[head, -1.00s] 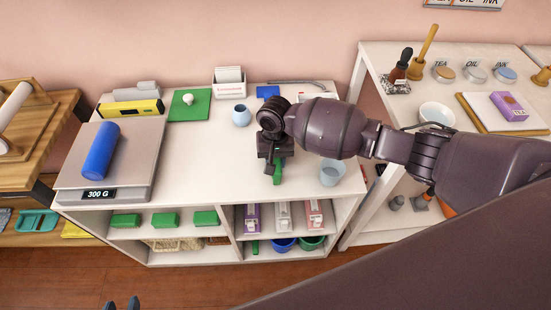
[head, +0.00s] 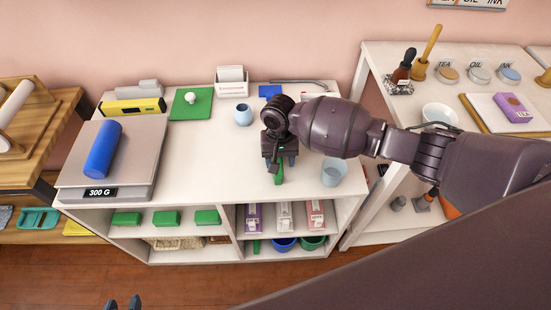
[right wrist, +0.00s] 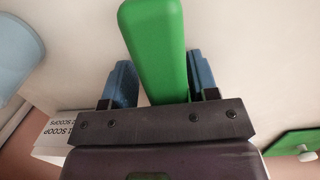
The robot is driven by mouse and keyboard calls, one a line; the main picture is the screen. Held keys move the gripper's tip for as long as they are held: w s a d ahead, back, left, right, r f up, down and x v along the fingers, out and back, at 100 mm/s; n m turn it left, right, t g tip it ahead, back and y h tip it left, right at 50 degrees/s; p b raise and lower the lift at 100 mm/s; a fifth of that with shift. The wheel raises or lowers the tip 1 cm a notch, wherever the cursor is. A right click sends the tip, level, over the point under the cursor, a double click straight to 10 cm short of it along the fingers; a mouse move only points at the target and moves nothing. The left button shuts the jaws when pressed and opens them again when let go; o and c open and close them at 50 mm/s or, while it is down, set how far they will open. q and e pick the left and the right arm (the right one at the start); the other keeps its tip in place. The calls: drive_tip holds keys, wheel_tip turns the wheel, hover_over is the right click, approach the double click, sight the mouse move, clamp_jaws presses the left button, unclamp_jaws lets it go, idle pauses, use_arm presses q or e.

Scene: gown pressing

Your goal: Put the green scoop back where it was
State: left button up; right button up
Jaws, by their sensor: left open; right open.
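The green scoop (head: 279,174) is on the white counter near its front edge, below my right gripper (head: 279,160) in the head view. In the right wrist view, its green handle (right wrist: 158,45) lies between the two blue fingers of that gripper (right wrist: 161,78). The fingers are spread, with a gap on each side of the handle. The rest of the scoop is hidden by my gripper. My left gripper (head: 121,304) is open and empty at the bottom left of the head view, only its fingertips showing.
A clear cup (head: 333,172) stands just right of my right gripper. A scale (head: 140,155) bears a blue cylinder (head: 103,149). A green board (head: 180,111) lies at the back. The counter's middle is clear.

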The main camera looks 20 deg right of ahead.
drive_tip(key=r, duration=0.2)
drive_tip(key=r+p, duration=0.1)
drive_tip(key=r, duration=0.1)
drive_tip(key=w+r, duration=0.1)
drive_tip(key=r, duration=0.1)
drive_tip(key=shift+a+r+p, duration=0.15)
drive_tip(key=shift+r+p, duration=0.15)
drive_tip(key=shift+r, duration=0.1)
drive_tip(key=r, duration=0.2)
drive_tip(key=r+p, duration=0.1)
drive_tip(key=shift+w+r, duration=0.2)
drive_tip(key=shift+r, duration=0.9)
